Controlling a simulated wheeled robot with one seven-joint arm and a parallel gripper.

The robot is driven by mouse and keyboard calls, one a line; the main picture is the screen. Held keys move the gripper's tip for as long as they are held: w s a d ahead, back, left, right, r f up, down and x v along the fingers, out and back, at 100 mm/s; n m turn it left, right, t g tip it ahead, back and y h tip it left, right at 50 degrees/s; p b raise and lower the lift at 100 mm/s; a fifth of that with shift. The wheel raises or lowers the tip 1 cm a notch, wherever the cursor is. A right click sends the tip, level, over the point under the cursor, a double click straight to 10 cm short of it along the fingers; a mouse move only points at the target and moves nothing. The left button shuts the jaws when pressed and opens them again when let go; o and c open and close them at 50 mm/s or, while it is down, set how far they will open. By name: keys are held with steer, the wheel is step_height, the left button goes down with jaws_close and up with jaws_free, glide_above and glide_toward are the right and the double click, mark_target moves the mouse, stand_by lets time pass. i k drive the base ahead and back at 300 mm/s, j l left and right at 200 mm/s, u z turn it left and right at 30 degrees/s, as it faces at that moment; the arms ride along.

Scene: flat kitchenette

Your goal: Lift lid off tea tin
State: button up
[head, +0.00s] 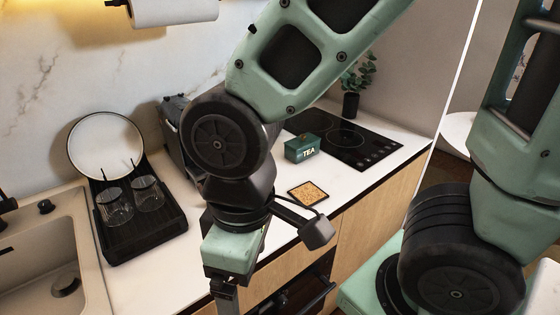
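The green tea tin (301,149), marked TEA in white, stands upright on the white counter beside the black hob. Its dark green lid (299,139) appears to sit on top. My gripper (225,298) points down at the lower edge of the head view, well to the left of the tin and nearer to me. It is apart from the tin. Its fingertips are cut off by the frame, so I cannot tell whether it is open or shut, or see anything held.
A dark-rimmed square with a tan speckled face (307,193) lies in front of the tin. The black hob (345,139) and a potted plant (351,104) are behind. A black dish rack (142,226) with glasses and a plate (105,145) stands left, by the sink (38,245).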

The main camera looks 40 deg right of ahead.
mark_target(303, 141)
steer(key=l+u, duration=0.25)
steer(key=l, duration=0.25)
steer(key=l+u, duration=0.3)
steer(key=l, duration=0.25)
steer(key=k+l+u, duration=0.1)
steer(key=l+u, duration=0.15)
steer(key=l, duration=0.25)
steer(key=k+l+u, duration=0.25)
steer(key=l, duration=0.25)
steer(key=i, duration=0.1)
